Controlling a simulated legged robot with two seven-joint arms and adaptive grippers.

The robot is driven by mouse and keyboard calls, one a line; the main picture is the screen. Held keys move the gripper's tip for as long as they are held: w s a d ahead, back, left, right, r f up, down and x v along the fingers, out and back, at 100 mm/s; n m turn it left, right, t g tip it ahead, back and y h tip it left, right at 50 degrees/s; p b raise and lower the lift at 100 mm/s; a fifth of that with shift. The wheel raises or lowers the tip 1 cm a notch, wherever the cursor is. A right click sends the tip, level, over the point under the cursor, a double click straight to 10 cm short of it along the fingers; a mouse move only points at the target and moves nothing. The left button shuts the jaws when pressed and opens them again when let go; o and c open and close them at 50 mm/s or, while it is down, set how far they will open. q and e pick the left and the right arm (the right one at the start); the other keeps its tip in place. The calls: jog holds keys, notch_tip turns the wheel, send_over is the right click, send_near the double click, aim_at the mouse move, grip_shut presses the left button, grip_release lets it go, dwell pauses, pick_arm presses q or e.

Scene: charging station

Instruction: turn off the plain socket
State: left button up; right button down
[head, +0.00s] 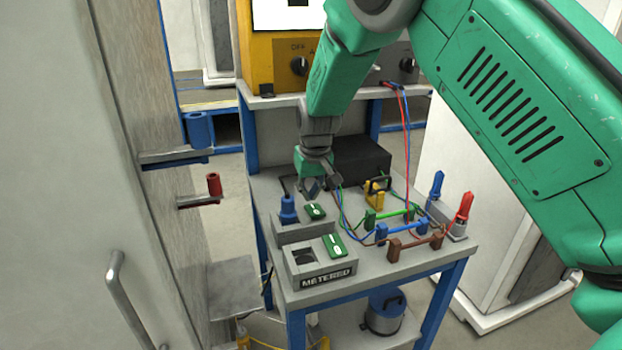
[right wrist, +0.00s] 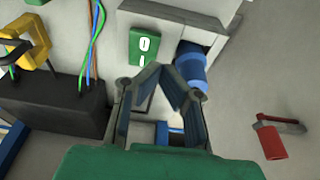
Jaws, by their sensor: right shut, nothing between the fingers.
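The plain socket (head: 292,232) is a grey box on the bench, behind the one labelled METERED (head: 322,268). A blue plug (head: 288,207) stands in it, also at upper right in the right wrist view (right wrist: 190,66). Its green rocker switch (head: 315,211) is beside the plug. In the right wrist view the switch (right wrist: 143,45) shows white 0 and I marks. My right gripper (head: 311,187) is just behind the switch, its fingertips (right wrist: 160,72) together and empty. I cannot tell whether they touch the switch. My left gripper is not in view.
The metered socket has its own green switch (head: 333,246). Coloured cables, a yellow padlock (head: 375,192), a black box (head: 360,157) and red (head: 461,213) and blue (head: 437,186) probes occupy the bench. A cabinet (head: 60,180) at left carries holders with blue and red cylinders.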

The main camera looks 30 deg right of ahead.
aim_at(311, 216)
jog(key=f, duration=0.5)
jog(key=shift+s+d, duration=0.2)
jog(key=shift+d, duration=0.05)
jog(key=shift+a, duration=0.15)
jog(key=shift+s+a+f+p, duration=0.1)
jog(key=shift+s+f+p, duration=0.05)
jog(key=shift+f+p, duration=0.2)
jog(key=shift+f, duration=0.1)
jog(key=shift+p+v, duration=0.75)
jog(key=shift+v, duration=0.1)
